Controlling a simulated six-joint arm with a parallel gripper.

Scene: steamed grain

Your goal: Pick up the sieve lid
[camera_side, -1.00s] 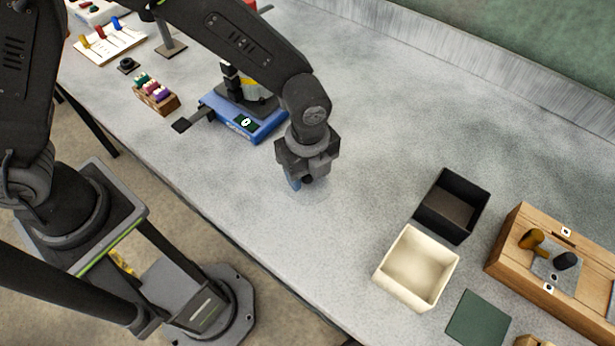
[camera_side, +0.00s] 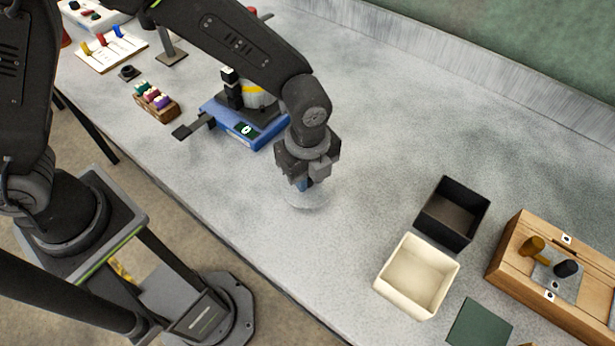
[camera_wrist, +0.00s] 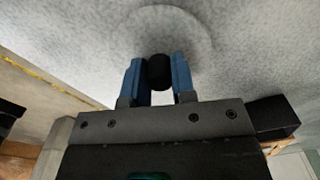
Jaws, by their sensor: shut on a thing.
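The sieve lid is a clear, nearly see-through disc with a black knob; its faint rim (camera_side: 308,204) shows below my gripper in the side view. In the wrist view the lid's pale round outline (camera_wrist: 190,18) lies beyond my fingertips, and the black knob (camera_wrist: 159,72) sits between the two blue fingers. My gripper (camera_side: 303,186) points down and is shut on this knob; it also shows in the wrist view (camera_wrist: 158,78). My fingers and wrist partly hide the knob in the side view. I cannot tell whether the lid touches the table.
A blue machine (camera_side: 240,128) stands close behind and left of my gripper. To the right are a black open box (camera_side: 478,212), a cream open box (camera_side: 385,283), a green mat (camera_side: 478,325) and a wooden case (camera_side: 510,262). The table between is clear.

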